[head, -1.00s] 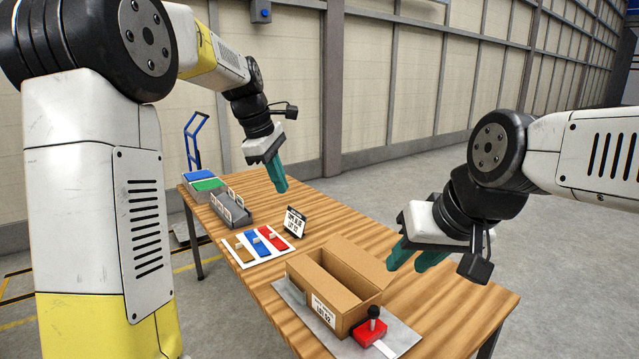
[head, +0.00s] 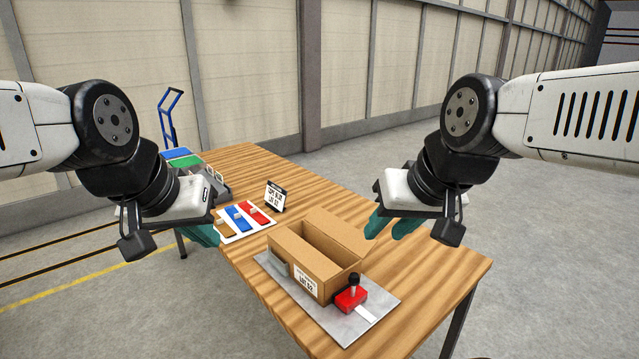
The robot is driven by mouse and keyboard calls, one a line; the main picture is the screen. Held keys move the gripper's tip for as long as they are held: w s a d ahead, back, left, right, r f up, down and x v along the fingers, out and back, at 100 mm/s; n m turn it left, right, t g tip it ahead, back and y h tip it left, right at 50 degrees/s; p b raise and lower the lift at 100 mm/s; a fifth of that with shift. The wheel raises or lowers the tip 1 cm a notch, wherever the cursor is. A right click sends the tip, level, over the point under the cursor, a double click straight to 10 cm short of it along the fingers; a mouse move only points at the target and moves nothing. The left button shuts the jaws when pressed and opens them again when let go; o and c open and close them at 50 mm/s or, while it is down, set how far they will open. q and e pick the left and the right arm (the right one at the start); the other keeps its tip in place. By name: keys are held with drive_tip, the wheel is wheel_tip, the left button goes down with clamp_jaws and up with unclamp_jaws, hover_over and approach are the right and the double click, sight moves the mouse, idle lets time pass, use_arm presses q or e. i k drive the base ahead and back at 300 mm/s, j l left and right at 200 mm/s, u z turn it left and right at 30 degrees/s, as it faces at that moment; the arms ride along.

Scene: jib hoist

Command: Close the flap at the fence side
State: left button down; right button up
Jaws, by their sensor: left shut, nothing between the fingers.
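An open cardboard box (head: 318,284) with a white lot label stands on a grey metal plate (head: 374,312). Its opening is a dark slot between the left and right top panels; the right panel (head: 338,228) slants up at the far right side. My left gripper (head: 206,236) is shut and empty, left of the box near the table's left edge. My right gripper (head: 392,225) is open and empty, right of the box, with its fingers apart and clear of the cardboard.
A red block with a black knob (head: 351,297) sits on the plate at the box's near right corner. Blue and green bins (head: 185,161) are farther back. The table's right part is clear.

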sight(349, 237)
drive_tip(key=k+j+u, duration=0.15)
drive_tip(key=k+u, duration=0.35)
drive_tip(key=k, duration=0.15)
drive_tip(key=i+l+u, duration=0.1)
drive_tip(key=l+u, duration=0.25)
drive_tip(key=l, duration=0.25)
drive_tip(key=l+u, duration=0.35)
drive_tip(key=l, duration=1.35)
drive_tip(key=i+l, duration=0.1)
drive_tip(key=l, duration=1)
drive_tip(key=k+l+z, duration=0.2)
drive_tip(key=k, duration=0.2)
drive_tip(key=k+z, duration=0.15)
drive_tip(key=k, duration=0.3)
drive_tip(key=k+l+z, duration=0.2)
drive_tip(key=k, duration=0.2)
drive_tip(key=i+j, duration=0.2)
drive_tip(key=i, duration=0.25)
